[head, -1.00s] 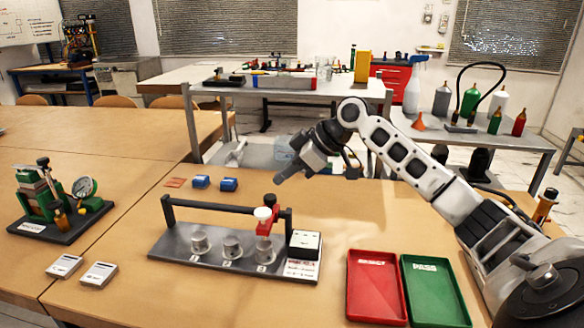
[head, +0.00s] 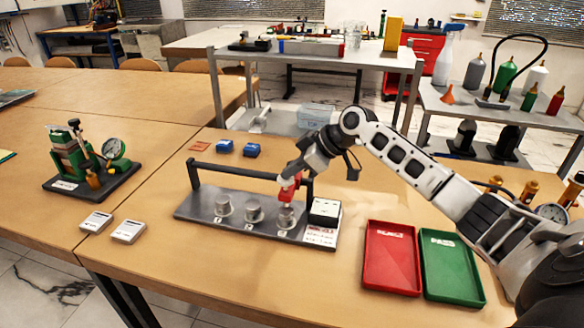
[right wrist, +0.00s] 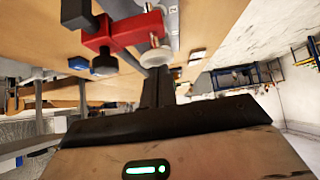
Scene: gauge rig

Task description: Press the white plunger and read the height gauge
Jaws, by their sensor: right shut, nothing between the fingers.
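The gauge rig is a dark base (head: 190,212) with a crossbar and several grey metal pieces on numbered spots. Its red carriage (head: 288,190) stands over the rightmost piece. The white plunger is hidden by my gripper in the head view, but shows as a pale round knob in the right wrist view (right wrist: 156,57). My right gripper (head: 288,176) is shut and empty, its fingertips at the plunger. I cannot tell whether they touch it. A white-topped black box (head: 325,209), perhaps the readout, stands at the rig's right end; its reading is too small. My left gripper is not in view.
A red tray (head: 391,286) and a green tray (head: 452,293) lie right of the rig. A green dial-gauge device (head: 70,160) stands left. Two small white-topped blocks (head: 128,231) lie near the front edge. Blue blocks (head: 251,150) lie behind the rig.

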